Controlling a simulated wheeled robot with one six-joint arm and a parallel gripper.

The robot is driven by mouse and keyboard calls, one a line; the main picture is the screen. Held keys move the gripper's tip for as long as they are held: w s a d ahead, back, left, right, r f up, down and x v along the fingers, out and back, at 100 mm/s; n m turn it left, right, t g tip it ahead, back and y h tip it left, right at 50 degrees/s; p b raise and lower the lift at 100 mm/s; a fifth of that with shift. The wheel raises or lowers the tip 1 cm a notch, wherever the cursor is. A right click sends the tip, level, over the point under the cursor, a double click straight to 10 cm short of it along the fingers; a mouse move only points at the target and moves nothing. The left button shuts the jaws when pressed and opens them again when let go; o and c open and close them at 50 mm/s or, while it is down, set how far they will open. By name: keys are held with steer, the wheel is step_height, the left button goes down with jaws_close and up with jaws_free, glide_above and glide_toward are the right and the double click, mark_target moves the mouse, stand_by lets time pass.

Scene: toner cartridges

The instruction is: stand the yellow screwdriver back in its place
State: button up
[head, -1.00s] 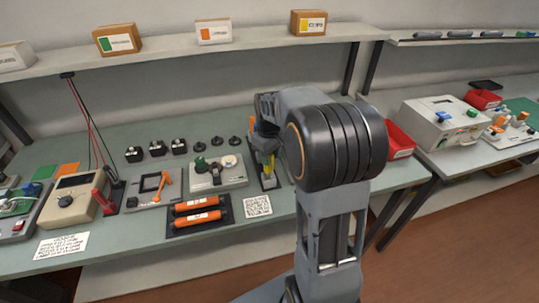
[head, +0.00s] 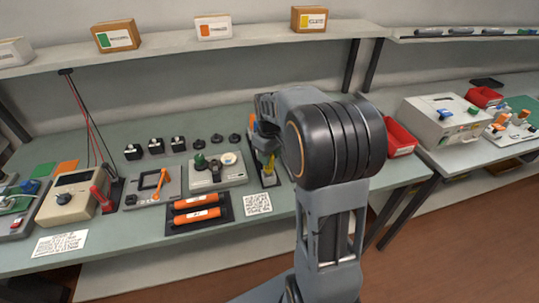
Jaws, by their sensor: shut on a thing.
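My gripper (head: 264,146) points down at the back of the bench, just left of my arm's large dark joint. It is shut on the yellow screwdriver (head: 270,163), of which only a small yellow part shows below the jaws. The screwdriver looks roughly upright. A dark narrow rack (head: 267,181) lies right under it. My gripper and arm hide much of the rack, so I cannot tell whether the screwdriver's tip is in a hole or above it.
Left of the rack stands a grey device (head: 217,180) with a green knob. A black tray (head: 200,219) with orange cartridges lies in front of it. A printed code card (head: 257,203) lies before the rack. A red bin (head: 400,139) is right of my arm.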

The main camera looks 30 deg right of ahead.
steer(key=o, duration=1.2)
step_height(320, 180, up, 14)
steer(key=shift+p, duration=0.35)
steer(key=s+a+f+m+t, duration=0.1)
steer(key=s+a+f, duration=0.3)
steer(key=s, duration=0.4)
steer(key=s+a+f+m+t, duration=0.2)
steer(key=s+a+f, duration=0.2)
steer(key=s+a, duration=0.2)
steer(key=shift+s+f+m+t, duration=0.3)
steer(key=shift+s+f, duration=0.1)
steer(key=shift+s, duration=0.5)
